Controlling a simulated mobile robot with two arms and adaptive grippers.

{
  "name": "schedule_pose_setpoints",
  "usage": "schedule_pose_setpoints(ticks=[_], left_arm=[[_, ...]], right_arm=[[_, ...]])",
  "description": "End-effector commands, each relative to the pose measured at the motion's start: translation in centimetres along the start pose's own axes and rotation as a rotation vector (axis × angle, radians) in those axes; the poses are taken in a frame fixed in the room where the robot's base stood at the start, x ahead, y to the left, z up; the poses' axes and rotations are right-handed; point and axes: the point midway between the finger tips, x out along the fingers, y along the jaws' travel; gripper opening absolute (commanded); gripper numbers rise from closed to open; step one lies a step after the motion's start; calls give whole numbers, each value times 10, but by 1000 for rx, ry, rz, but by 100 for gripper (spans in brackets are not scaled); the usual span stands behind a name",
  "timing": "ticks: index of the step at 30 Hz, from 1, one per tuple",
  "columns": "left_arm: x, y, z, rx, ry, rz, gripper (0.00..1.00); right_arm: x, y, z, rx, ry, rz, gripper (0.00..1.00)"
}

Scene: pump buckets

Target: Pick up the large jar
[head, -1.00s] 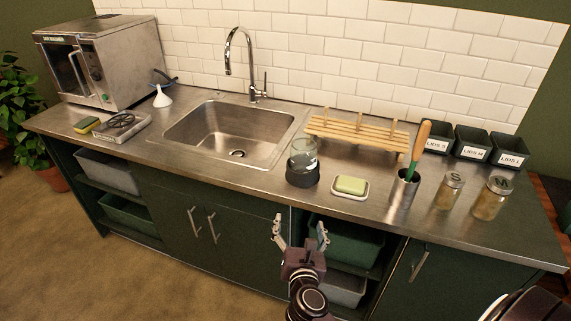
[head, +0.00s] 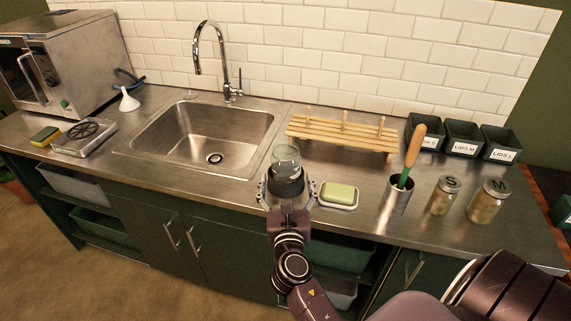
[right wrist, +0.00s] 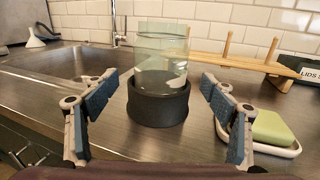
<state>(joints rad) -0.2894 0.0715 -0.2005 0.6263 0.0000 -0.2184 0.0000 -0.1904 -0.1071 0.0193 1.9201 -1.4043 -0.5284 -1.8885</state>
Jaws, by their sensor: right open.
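The large jar (head: 286,157) is clear glass, open at the top, and stands upright in a dark round base (head: 287,180) on the steel counter, right of the sink. In the right wrist view the jar (right wrist: 161,62) and its dark base (right wrist: 158,106) stand in the middle. My right gripper (head: 286,190) is open, with one finger on each side of the base. In the right wrist view a gap shows between each finger and the base. My left gripper is not in view.
A green soap bar on a white dish (head: 338,195) sits close to my right finger. A wooden rack (head: 340,137) is behind. The sink (head: 205,135) is left.

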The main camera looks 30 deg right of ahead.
Motion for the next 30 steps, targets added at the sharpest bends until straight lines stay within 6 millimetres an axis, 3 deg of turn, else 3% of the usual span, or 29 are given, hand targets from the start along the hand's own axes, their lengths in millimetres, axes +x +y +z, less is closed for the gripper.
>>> schedule_pose_setpoints(ticks=[9,15,21,30], left_arm=[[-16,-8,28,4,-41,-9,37],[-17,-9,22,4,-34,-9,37],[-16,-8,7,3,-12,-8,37],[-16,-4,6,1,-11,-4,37]], right_arm=[[44,0,5,1,-1,-1,77],[61,0,2,1,0,0,77],[62,0,2,1,1,0,77],[61,0,2,2,1,0,47]])
